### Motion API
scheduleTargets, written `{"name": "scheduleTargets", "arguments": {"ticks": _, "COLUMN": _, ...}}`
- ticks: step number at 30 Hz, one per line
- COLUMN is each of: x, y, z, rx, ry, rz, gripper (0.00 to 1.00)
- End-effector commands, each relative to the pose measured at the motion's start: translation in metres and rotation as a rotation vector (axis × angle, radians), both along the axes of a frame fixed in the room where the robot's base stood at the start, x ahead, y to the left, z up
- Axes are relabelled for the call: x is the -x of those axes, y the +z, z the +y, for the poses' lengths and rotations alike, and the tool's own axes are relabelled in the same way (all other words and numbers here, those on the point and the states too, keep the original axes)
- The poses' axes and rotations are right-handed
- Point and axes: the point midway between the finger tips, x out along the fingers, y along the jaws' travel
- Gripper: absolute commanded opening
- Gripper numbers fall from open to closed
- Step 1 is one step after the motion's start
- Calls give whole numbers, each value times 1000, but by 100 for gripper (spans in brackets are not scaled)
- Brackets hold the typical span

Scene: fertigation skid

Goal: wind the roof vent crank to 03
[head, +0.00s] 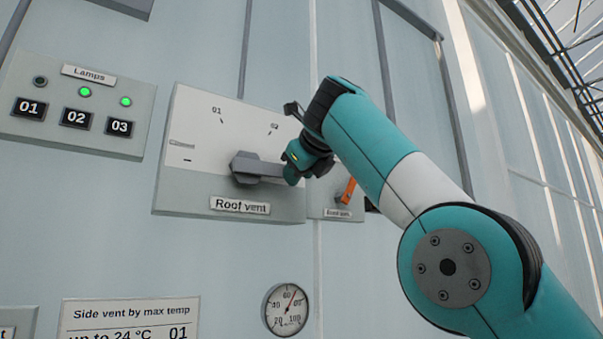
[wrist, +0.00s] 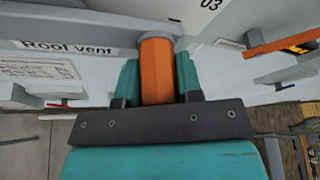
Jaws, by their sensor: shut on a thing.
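The roof vent crank (head: 262,170) is a grey arm on a dark hub, on the white panel labelled Roof vent (head: 180,190). It points right, slightly downward. In the wrist view its orange grip (wrist: 156,65) stands between the teal fingers of my gripper (wrist: 158,85), which is shut on it. My gripper (head: 297,165) hides the grip in the head view. A 01 mark (head: 217,110) shows at the panel's top, and another mark, likely 02, at upper right. A 03 mark (wrist: 210,4) shows at the wrist view's top edge. Exact alignment with it cannot be told.
A smaller panel with an orange lever (head: 348,190) sits just right of my gripper. The lamp box (head: 75,110) at left shows green lights above 02 and 03, dark above 01. A round gauge (head: 287,309) and a side vent sign (head: 130,318) are below.

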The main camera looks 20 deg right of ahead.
Motion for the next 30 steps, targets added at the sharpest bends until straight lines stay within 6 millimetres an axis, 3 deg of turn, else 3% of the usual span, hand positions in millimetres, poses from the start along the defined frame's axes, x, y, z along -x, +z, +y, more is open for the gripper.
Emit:
{"name": "scheduleTargets", "arguments": {"ticks": 2, "x": 0, "y": -2, "z": 6, "rx": 5, "ry": 15, "rz": 5, "gripper": 0}}
{"name": "scheduleTargets", "arguments": {"ticks": 3, "x": 0, "y": -2, "z": 6, "rx": 6, "ry": 15, "rz": 5, "gripper": 35}}
{"name": "scheduleTargets", "arguments": {"ticks": 6, "x": 0, "y": -1, "z": 5, "rx": 6, "ry": 14, "rz": 3, "gripper": 56}}
{"name": "scheduleTargets", "arguments": {"ticks": 14, "x": 0, "y": 0, "z": 0, "rx": 3, "ry": 4, "rz": 1, "gripper": 56}}
{"name": "scheduleTargets", "arguments": {"ticks": 19, "x": 13, "y": 6, "z": 1, "rx": 1, "ry": 5, "rz": -2, "gripper": 56}}
{"name": "scheduleTargets", "arguments": {"ticks": 30, "x": 96, "y": 39, "z": 4, "rx": 1, "ry": 14, "rz": -1, "gripper": 56}}
